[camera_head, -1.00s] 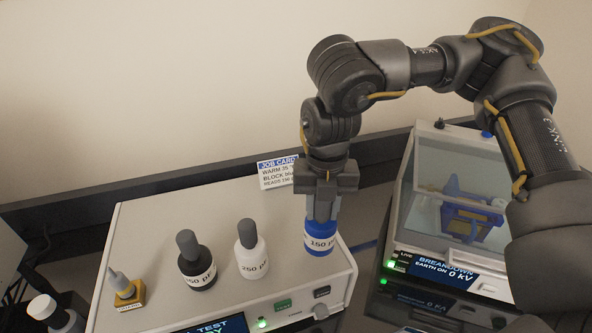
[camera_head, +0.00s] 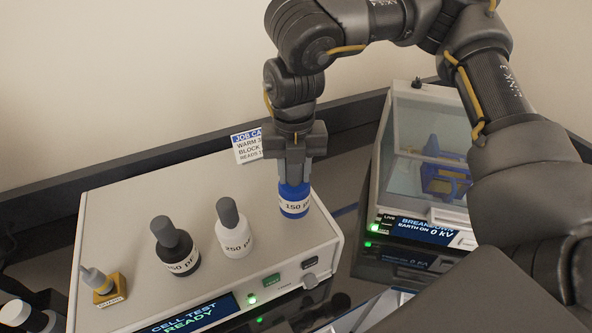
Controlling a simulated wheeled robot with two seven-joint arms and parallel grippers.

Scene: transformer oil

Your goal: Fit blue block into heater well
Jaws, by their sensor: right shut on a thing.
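A blue cylinder (camera_head: 294,203) labelled 150 pF stands upright on, or just above, the right part of the top of the white CELL TEST unit (camera_head: 120,215). My right gripper (camera_head: 295,170) points down over it, shut on its upper part; the fingers hide what they hold. I cannot tell whether the cylinder touches the surface. I see no clearly recognisable heater well and no other blue block. My left gripper is not in view.
On the unit stand a black 350 pF bottle-shaped piece (camera_head: 180,252), a white 250 pF one (camera_head: 235,238) and a yellow-based piece (camera_head: 107,288). A job card (camera_head: 247,147) stands behind. The clear-lidded BREAKDOWN unit (camera_head: 400,170) is at the right.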

